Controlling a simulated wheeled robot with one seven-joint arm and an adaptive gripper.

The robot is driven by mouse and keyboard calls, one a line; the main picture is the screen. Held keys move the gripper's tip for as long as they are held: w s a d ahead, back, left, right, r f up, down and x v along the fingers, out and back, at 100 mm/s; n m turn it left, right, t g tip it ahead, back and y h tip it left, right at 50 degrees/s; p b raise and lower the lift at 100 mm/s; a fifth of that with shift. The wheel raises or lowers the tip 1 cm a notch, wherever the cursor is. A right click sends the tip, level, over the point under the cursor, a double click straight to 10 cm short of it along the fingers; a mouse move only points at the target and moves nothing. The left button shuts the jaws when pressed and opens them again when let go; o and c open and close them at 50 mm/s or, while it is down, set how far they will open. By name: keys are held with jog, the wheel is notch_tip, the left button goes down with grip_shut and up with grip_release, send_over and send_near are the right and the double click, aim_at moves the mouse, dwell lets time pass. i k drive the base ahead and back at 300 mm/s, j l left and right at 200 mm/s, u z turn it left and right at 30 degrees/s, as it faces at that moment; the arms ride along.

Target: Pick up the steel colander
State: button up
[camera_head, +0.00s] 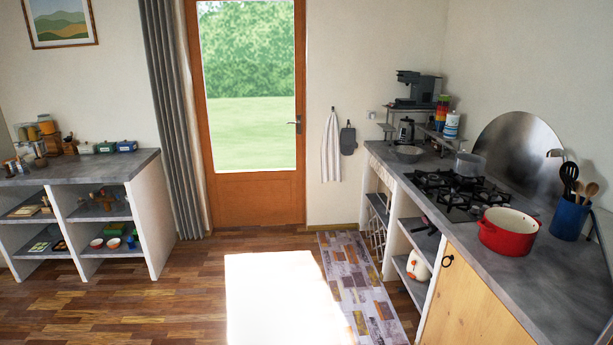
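A round, shallow grey metal bowl shape (408,154) stands on the far end of the right-hand counter. It looks like the steel colander, but it is too small in the head view for any holes to show. It sits in front of the small raised shelf, left of a grey saucepan (468,166). My gripper is not in view.
The right-hand counter (550,295) also carries a black gas hob (458,190), a red pot (508,232) and a blue utensil holder (570,217). A coffee machine (416,88) stands behind. A patterned rug (362,290) lies on open floor before the counter.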

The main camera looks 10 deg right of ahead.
aim_at(406, 155)
jog(key=i, duration=2.15)
jog(key=i+z, duration=0.15)
jog(key=i, duration=0.35)
jog(key=i+j+z, duration=0.15)
jog(key=i, duration=0.35)
jog(key=i+j+z, duration=0.15)
jog(key=i, duration=0.35)
jog(key=i+j+z, duration=0.15)
jog(key=i, duration=0.35)
jog(key=i+j+z, duration=1.25)
jog(key=j, duration=0.25)
jog(key=k+l, duration=0.05)
jog(key=k, duration=0.05)
